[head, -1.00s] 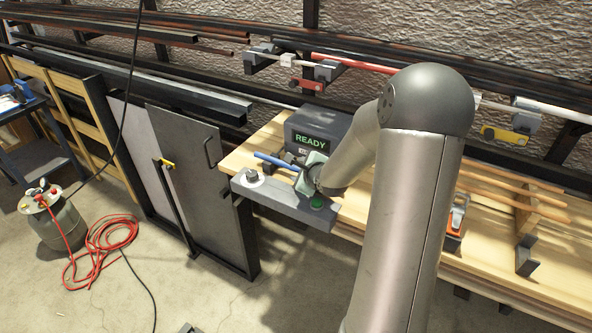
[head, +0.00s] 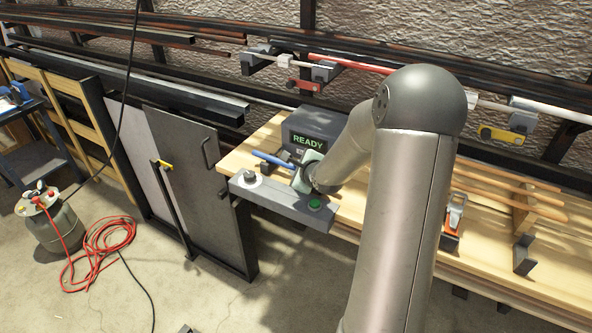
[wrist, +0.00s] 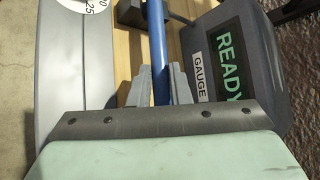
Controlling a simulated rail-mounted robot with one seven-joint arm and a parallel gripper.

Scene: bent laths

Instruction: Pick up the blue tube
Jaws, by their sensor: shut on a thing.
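The blue tube (head: 272,159) shows in the head view at the left end of the wooden bench, in front of the dark box reading READY. My gripper (head: 298,166) is at its right part, and my wrist hides the rest of the tube. In the wrist view the blue tube (wrist: 156,40) runs up the picture between the two grey fingers of my gripper (wrist: 160,85). The fingers are shut on it. Its far part passes beside a dark support block (wrist: 130,12); I cannot tell whether it touches the block.
The READY gauge box (head: 315,130) stands close behind the tube. A grey housing (head: 280,200) with a dial and a green button (head: 314,204) lies along the bench's front edge. Several wooden rods (head: 510,185) rest on holders at the right. A red clamp bar (head: 350,66) hangs behind.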

